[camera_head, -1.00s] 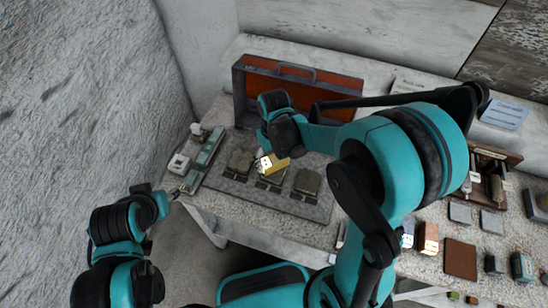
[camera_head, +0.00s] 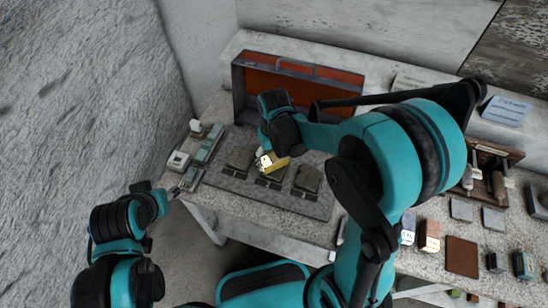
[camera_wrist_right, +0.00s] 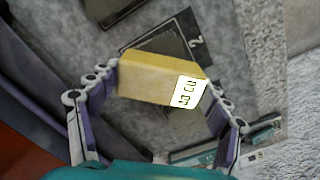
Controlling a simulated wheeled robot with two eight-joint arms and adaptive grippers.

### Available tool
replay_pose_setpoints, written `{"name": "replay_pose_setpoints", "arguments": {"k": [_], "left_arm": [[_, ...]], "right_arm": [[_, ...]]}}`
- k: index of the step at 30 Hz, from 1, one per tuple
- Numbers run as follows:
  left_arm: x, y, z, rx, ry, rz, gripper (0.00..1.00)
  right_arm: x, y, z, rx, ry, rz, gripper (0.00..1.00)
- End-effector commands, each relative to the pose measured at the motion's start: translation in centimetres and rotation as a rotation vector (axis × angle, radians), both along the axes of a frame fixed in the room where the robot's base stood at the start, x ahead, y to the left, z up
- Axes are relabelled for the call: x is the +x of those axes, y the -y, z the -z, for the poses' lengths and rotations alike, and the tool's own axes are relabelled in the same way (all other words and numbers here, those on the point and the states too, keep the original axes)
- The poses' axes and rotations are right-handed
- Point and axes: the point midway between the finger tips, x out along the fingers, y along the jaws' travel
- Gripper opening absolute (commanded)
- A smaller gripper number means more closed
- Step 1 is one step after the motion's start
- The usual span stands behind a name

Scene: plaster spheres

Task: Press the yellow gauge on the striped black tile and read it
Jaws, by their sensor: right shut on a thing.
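My right gripper (camera_wrist_right: 160,100) is shut on the yellow gauge (camera_wrist_right: 150,75), a block with a white display on one end. The display shows dark characters, turned and too small to read surely. In the head view the gauge (camera_head: 280,164) is at the middle of three dark tiles. A dark tile (camera_wrist_right: 155,40) marked "2" lies behind it in the wrist view; whether they touch is unclear. I cannot make out stripes on the left tile (camera_head: 240,158), middle tile (camera_head: 272,182) or right tile (camera_head: 307,178). My left gripper (camera_head: 176,191) is near the table's left edge, its fingers unclear.
An open orange-lined case (camera_head: 335,82) stands behind the tiles. A white device (camera_head: 179,161) and a grey-green box (camera_head: 207,146) stand at left. Blocks, a brown plate (camera_head: 461,257) and a wooden tool box (camera_head: 495,153) are at right. My right arm crosses above the table.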

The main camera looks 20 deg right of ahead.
Motion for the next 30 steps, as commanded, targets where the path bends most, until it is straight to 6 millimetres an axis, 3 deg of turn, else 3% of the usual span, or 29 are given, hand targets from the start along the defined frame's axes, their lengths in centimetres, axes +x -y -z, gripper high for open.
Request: {"name": "replay_pose_setpoints", "arguments": {"k": [30], "left_arm": [[0.00,0.00,0.75,0.000,0.000,0.000,0.40]], "right_arm": [[0.01,0.00,0.87,0.000,0.000,0.000,0.54]]}}
